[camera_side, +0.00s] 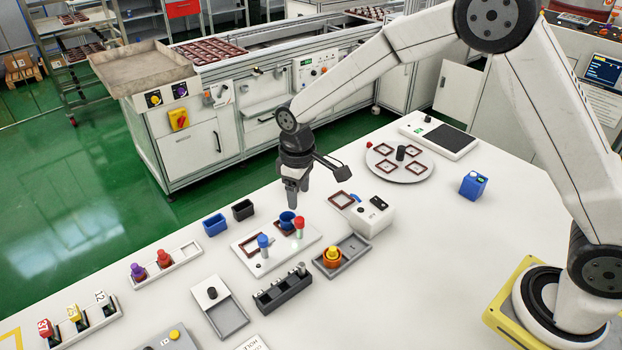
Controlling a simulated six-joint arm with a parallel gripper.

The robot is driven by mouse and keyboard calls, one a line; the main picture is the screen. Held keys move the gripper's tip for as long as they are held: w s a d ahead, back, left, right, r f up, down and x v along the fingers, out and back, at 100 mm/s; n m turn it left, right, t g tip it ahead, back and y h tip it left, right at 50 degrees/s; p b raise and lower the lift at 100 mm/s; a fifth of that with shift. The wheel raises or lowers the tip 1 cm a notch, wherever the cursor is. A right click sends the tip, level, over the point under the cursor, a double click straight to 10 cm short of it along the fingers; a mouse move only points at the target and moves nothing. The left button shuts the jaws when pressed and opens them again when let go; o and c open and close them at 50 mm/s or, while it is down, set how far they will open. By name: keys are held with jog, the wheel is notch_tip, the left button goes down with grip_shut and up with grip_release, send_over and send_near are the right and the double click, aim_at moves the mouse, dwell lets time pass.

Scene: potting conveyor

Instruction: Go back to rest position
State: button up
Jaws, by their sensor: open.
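My gripper (293,199) points down near the middle of the white table (480,250). It is open and seems empty, above or just behind a blue round cup (287,220) on a white plate (256,262). Whether its fingertips touch the cup cannot be told from this angle. My arm reaches in from the right, from its base at the right table edge.
A blue peg (263,246) and a red-topped peg (299,227) stand close to my gripper. A white box (374,216) is right of it. Blue (214,225) and black (243,210) bins lie left. A round plate (384,167) stands behind right. The table's right part is mostly clear.

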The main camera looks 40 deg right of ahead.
dwell(0.3)
jog(key=shift+s+d+r, duration=0.2)
jog(key=shift+s+d, duration=0.1)
jog(key=shift+d, duration=0.1)
jog(key=s+d+r+m+t, duration=0.1)
jog(key=s+d+m, duration=0.1)
jog(key=s+d, duration=0.3)
jog(key=s+d+r+m+t, duration=0.1)
jog(key=s+d+m, duration=0.2)
jog(key=s, duration=1)
jog(key=d, duration=0.2)
jog(key=shift+s+d+r+t, duration=0.2)
jog(key=shift+s+d+t, duration=0.1)
jog(key=shift+d, duration=0.05)
